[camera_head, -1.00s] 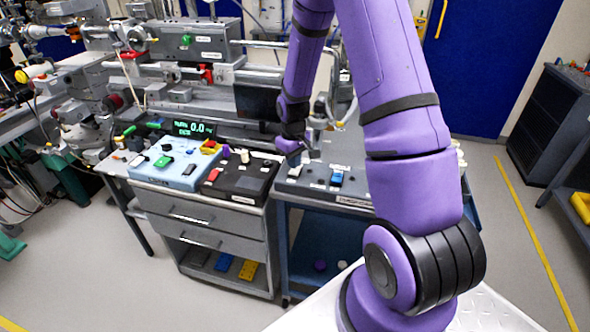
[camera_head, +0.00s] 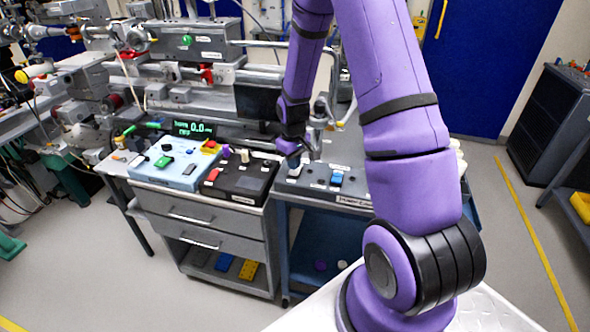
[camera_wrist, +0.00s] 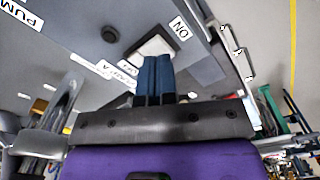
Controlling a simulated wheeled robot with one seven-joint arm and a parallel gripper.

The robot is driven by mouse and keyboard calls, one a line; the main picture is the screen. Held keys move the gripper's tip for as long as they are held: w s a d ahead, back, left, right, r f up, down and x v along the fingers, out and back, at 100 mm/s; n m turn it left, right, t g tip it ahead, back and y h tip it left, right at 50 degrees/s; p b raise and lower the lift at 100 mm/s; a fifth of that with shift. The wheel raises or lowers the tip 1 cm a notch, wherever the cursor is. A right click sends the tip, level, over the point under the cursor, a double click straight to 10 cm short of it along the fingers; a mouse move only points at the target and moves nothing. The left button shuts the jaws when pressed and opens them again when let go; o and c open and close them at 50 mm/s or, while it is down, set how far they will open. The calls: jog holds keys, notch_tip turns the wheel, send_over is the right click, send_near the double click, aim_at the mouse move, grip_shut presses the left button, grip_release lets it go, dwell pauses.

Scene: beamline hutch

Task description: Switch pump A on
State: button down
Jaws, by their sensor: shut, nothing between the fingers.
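The grey pump panel (camera_head: 315,186) sits on the right-hand cart. In the wrist view the panel (camera_wrist: 85,52) fills the upper part, with a partial "PUM" label at its corner. A white rocker switch (camera_wrist: 150,46) beside an "ON" label lies right at my fingertips; it also shows in the head view (camera_head: 295,172). A tag near it is only partly readable. My gripper (camera_wrist: 157,60) is shut and empty, its blue fingertips over the switch's near part; I cannot tell whether they touch. In the head view my gripper (camera_head: 293,161) is at the panel's left end.
A blue rocker switch (camera_head: 337,177) is on the same panel, to the right. A light-blue control box (camera_head: 175,172) and a black control box (camera_head: 240,182) stand to the left. A dark monitor (camera_head: 257,103) and beamline hardware stand behind.

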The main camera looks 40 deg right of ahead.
jog(key=shift+f, duration=1)
dwell(0.5)
jog(key=shift+r, duration=3.5)
jog(key=shift+r, duration=0.15)
notch_tip(320, 180, up, 11)
jog(key=t, duration=0.1)
send_over(293, 172)
jog(key=s+a, duration=0.3)
jog(key=a, duration=0.1)
jog(key=s+a+r+t, duration=0.25)
jog(key=s+r, duration=0.25)
jog(key=r, duration=0.4)
jog(key=s+a+r+t, duration=0.1)
jog(key=s+a+r, duration=0.2)
jog(key=s, duration=0.6)
jog(key=s+a+r+m, duration=0.1)
jog(key=s+a+r, duration=0.2)
jog(key=s+r, duration=0.4)
jog(key=shift+s+a+r+m+t, duration=0.2)
jog(key=shift+s+m+t, duration=0.15)
jog(key=shift+s, duration=0.9)
